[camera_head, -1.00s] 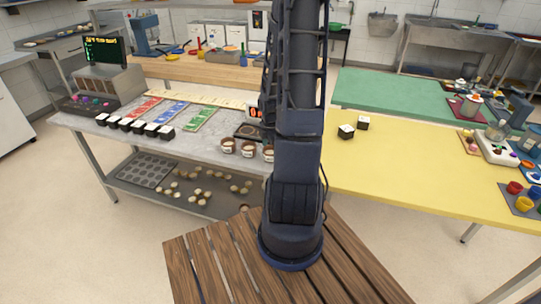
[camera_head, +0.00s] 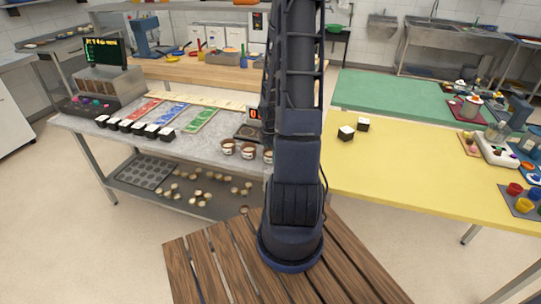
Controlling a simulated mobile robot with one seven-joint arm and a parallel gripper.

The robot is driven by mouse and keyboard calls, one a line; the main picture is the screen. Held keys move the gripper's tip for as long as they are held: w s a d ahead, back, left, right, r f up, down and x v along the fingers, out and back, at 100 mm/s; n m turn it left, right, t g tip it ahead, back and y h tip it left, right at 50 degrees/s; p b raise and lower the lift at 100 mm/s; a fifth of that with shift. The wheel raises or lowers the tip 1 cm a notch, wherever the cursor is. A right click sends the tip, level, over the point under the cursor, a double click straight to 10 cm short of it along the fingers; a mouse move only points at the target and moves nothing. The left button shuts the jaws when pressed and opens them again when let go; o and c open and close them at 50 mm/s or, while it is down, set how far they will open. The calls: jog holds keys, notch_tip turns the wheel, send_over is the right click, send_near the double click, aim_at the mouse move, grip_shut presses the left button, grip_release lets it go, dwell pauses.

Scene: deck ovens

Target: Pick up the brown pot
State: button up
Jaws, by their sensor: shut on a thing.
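Several small brown pots with pale labels stand in a row at the front edge of the grey counter, just left of my arm. The left pot (camera_head: 228,147), the middle pot (camera_head: 247,151) and the right pot (camera_head: 267,155) show, the right one partly covered by my arm. All look upright. I cannot tell which of them, if any, is the brown pot meant. My gripper does not show; my arm rises through the middle of the view and hides what is behind it.
A scale (camera_head: 247,133) with a lit display stands behind the pots. Black boxes with white tops (camera_head: 138,127) and coloured mats (camera_head: 172,113) lie on the grey counter's left. Two dark cubes (camera_head: 346,132) stand on the yellow table (camera_head: 420,175), whose middle is clear.

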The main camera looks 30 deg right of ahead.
jog(key=shift+r, duration=0.1)
notch_tip(320, 180, up, 20)
jog(key=shift+f, duration=0.1)
jog(key=w+d+r+m, duration=0.15)
jog(key=d+m, duration=0.35)
jog(key=d, duration=1.2)
jog(key=w+d+r+m, duration=0.1)
jog(key=w+d+m, duration=0.3)
jog(key=d, duration=1.4)
jog(key=s+d+f+m, duration=0.1)
jog(key=s+d+m, duration=0.2)
jog(key=s+d, duration=0.55)
jog(key=s+d+f+m, duration=0.1)
jog(key=s+d+m, duration=0.3)
jog(key=d, duration=0.8)
jog(key=s+d+f+m, duration=0.1)
jog(key=s+d+m, duration=0.1)
jog(key=s+d, duration=0.65)
jog(key=f, duration=0.6)
jog(key=w+f, duration=0.1)
jog(key=f, duration=0.5)
jog(key=d+f, duration=0.1)
jog(key=f, duration=0.6)
jog(key=shift+w+f, duration=0.1)
jog(key=shift+w, duration=0.05)
jog(key=shift+f, duration=0.15)
